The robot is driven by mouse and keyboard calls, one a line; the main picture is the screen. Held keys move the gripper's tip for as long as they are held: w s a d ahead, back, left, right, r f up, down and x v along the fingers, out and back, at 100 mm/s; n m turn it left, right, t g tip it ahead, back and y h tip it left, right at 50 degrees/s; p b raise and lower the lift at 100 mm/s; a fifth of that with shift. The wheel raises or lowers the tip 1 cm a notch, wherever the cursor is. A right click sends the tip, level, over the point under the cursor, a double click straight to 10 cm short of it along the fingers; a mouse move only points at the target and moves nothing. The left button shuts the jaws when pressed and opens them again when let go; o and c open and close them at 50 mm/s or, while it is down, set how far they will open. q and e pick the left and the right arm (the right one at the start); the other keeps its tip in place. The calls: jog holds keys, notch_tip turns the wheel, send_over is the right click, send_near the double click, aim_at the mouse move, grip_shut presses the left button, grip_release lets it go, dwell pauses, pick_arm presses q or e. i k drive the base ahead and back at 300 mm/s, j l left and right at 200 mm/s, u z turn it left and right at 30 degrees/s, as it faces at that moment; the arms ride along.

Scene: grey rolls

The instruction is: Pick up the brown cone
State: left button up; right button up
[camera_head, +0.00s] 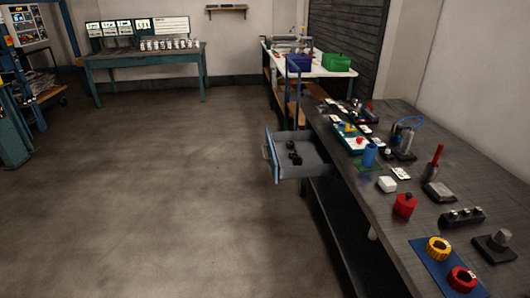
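I cannot make out a brown cone in the head view. Many small items stand on the long grey workbench (400,220) at the right, and several of them are too small to identify. An open drawer (303,170) sticks out from the bench's left side with small dark objects (295,158) inside, whose shape I cannot tell. Neither of my grippers shows.
On the bench are a blue cylinder (370,155), a white block (387,185), a red pot (405,205), and yellow (438,247) and red (461,278) rings. A teal table (145,60) stands at the back. The floor (150,190) at left is clear.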

aim_at(297, 163)
jog(key=i+j+u, duration=0.25)
jog(key=i, duration=1.05)
jog(key=i+u, duration=0.25)
jog(key=i, duration=1.1)
jog(key=i+z, duration=0.25)
jog(key=i, duration=0.45)
jog(key=i+j+z, duration=0.2)
jog(key=i, duration=0.5)
jog(key=i+z, duration=0.25)
jog(key=z, duration=0.2)
jog(key=i+z, duration=0.3)
jog(key=z, duration=0.2)
jog(key=i+j+z, duration=0.2)
jog(key=z, duration=0.25)
jog(key=i+j+z, duration=0.25)
jog(key=z, duration=0.2)
